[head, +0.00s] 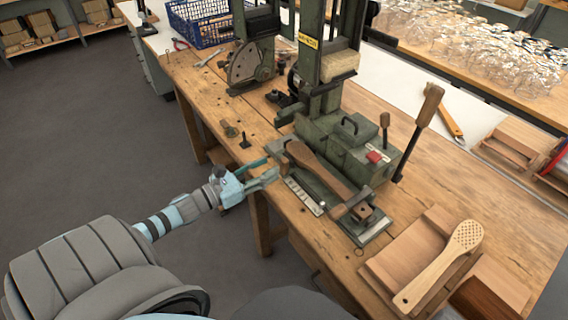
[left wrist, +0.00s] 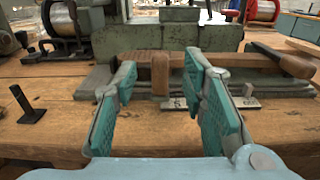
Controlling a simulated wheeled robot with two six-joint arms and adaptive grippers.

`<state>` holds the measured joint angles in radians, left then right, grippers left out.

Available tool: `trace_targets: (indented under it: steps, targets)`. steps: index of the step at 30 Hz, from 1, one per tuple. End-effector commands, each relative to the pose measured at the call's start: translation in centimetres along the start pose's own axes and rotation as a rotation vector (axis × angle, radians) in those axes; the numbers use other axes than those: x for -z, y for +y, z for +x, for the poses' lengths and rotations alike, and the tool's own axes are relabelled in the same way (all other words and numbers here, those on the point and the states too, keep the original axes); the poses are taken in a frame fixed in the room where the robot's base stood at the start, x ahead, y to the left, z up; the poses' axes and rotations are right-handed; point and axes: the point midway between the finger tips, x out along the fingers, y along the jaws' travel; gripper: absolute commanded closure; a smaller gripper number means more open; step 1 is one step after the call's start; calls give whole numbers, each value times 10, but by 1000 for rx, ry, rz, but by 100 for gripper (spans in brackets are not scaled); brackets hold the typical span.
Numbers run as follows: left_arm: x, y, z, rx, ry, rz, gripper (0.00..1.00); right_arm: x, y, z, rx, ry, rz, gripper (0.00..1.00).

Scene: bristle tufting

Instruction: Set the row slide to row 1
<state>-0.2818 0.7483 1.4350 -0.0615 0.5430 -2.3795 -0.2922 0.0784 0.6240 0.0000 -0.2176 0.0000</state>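The tufting machine (head: 345,135) is green and stands on the wooden bench. At its front is a low metal fixture (head: 375,236) with a pale marked strip (head: 304,197) along its near edge. A brown wooden brush body (head: 318,165) lies along the fixture. In the left wrist view, marked metal plates (left wrist: 176,103) show at the fixture's front, partly hidden by a finger; I cannot tell the row setting. My left gripper (head: 272,173) is open at the fixture's left end. Its teal fingers (left wrist: 165,100) are apart, with an upright wooden piece (left wrist: 160,75) beyond the gap. My right gripper is not in view.
A perforated wooden paddle (head: 436,266) lies on wooden blocks (head: 405,252) at the right front. A lever with a wooden handle (head: 427,107) rises at the machine's right. A small black post (head: 244,141) stands left of the fixture. A blue crate (head: 200,22) sits at the back.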

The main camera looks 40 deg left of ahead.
Motion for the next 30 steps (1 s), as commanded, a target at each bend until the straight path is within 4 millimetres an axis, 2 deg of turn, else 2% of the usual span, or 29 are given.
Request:
trace_targets:
  steps: [1, 7, 12, 18, 19, 26, 30]
  targets:
    - [4, 0, 15, -3, -8, 0, 62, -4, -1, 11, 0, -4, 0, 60]
    - [0, 2, 56, -6, -3, -3, 62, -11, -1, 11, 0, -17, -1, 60]
    - [1, 1, 68, -4, 1, -4, 62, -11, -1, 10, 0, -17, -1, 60]
    - [1, 1, 68, -4, 2, -4, 62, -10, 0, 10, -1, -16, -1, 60]
    - [1, 1, 68, -4, 2, -4, 63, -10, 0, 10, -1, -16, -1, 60]
    - [1, 1, 68, -4, 2, -4, 100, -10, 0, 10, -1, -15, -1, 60]
    - [1, 1, 68, -4, 2, -3, 100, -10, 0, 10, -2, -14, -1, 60]
